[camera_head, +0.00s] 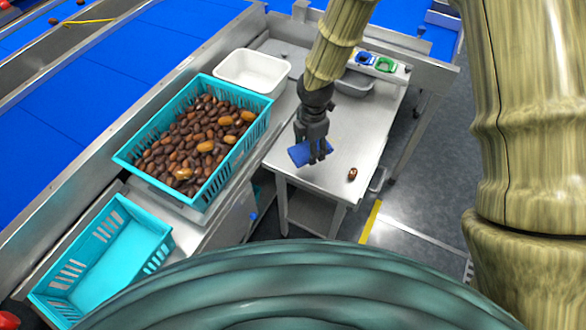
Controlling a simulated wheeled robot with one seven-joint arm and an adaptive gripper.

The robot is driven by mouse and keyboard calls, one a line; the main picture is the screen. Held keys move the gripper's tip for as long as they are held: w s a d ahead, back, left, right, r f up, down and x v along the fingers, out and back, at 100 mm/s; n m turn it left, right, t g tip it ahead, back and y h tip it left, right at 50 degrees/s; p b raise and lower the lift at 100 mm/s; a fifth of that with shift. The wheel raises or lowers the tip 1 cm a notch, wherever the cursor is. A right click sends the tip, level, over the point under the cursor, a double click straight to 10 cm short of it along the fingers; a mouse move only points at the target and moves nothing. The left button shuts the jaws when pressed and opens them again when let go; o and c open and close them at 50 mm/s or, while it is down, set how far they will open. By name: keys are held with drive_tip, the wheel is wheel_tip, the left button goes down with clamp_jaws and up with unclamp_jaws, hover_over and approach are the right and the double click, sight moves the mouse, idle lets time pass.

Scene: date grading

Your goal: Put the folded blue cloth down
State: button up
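The folded blue cloth (303,153) is a small flat blue piece at the fingertips of my gripper (316,152). My dark gripper points down over the metal table (325,189), and its fingers are on either side of part of the cloth. It looks shut on the cloth. I cannot tell from this view whether the cloth touches the table top or hangs just above it.
A single brown date (352,174) lies on the table right of the cloth. A teal crate full of dates (126,156), an empty teal crate (163,240) and a white tub (252,71) stand left. A grey tray (356,84) is behind.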

sight(292, 150)
drive_tip(key=s+a+f+n+b, duration=0.1)
drive_tip(key=s+a+f+b, duration=0.1)
drive_tip(key=s+a+b, duration=0.3)
drive_tip(key=s+a+f+n+b, duration=0.1)
drive_tip(key=s+b, duration=0.2)
drive_tip(key=s, duration=0.5)
drive_tip(key=w+p, duration=0.1)
drive_tip(key=w, duration=0.4)
drive_tip(key=w+f+p, duration=0.1)
drive_tip(key=w, duration=0.4)
drive_tip(key=w+d+p, duration=0.1)
drive_tip(key=w, duration=0.4)
drive_tip(key=shift+w+f, duration=0.35)
drive_tip(key=shift+w, duration=0.05)
drive_tip(key=shift+f+p, duration=0.8)
drive_tip(key=shift+f, duration=1)
drive_tip(key=shift+f, duration=0.15)
drive_tip(key=o, duration=1.4)
drive_tip(key=shift+c, duration=0.2)
wheel_tip(292, 150, up, 12)
drive_tip(key=b, duration=0.1)
drive_tip(key=shift+b, duration=0.4)
